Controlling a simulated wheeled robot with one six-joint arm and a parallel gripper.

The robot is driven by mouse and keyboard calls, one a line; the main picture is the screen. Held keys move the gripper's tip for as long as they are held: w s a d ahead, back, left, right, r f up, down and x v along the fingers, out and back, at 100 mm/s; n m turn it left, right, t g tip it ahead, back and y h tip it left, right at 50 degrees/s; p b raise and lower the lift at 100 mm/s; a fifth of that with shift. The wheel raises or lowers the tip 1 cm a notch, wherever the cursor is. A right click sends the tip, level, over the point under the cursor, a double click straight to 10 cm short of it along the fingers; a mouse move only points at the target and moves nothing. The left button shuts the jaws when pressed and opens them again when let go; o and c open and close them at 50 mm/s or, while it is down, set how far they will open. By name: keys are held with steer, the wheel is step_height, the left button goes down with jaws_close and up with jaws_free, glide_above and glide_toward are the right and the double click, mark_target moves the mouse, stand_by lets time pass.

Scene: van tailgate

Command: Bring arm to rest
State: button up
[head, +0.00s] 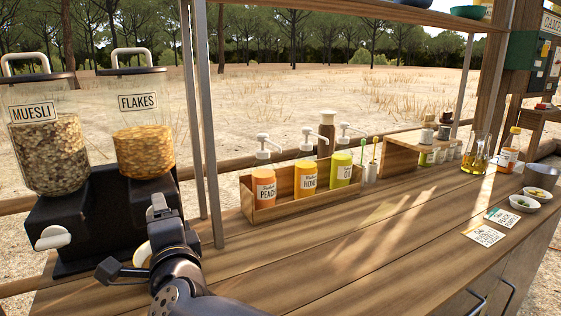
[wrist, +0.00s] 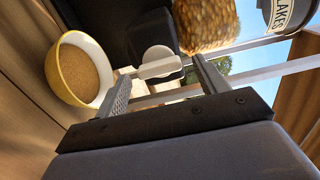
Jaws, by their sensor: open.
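My gripper (wrist: 162,70) is open in the wrist view, its two grey fingers spread apart. The white handle (wrist: 158,62) of the flakes dispenser shows between and beyond the fingertips; I cannot tell whether they touch it. My dark arm (head: 175,270) reaches up from the bottom of the head view towards the flakes dispenser (head: 144,150), and the fingertips are hard to make out there. A yellow bowl with a white inside (wrist: 62,72), holding brown grainy food, stands left of the fingers in the wrist view. It is mostly hidden behind my arm in the head view (head: 143,252).
The muesli dispenser (head: 50,155) stands left of the flakes one on a black base. Metal posts (head: 206,130) rise close to the right of my arm. A wooden box (head: 262,214) holds several pump bottles. The counter (head: 320,260) right of my arm is clear.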

steer(key=shift+w+a, duration=0.25)
steer(key=shift+w, duration=0.2)
steer(key=shift+s, duration=0.1)
steer(key=p+v, duration=0.2)
steer(key=v, duration=0.8)
steer(key=w+a+n+p, duration=0.5)
steer(key=w+n+p, duration=0.3)
steer(key=n+p, duration=0.9)
steer(key=shift+w+r+n+p, duration=0.3)
steer(key=shift+r+n+p, duration=0.1)
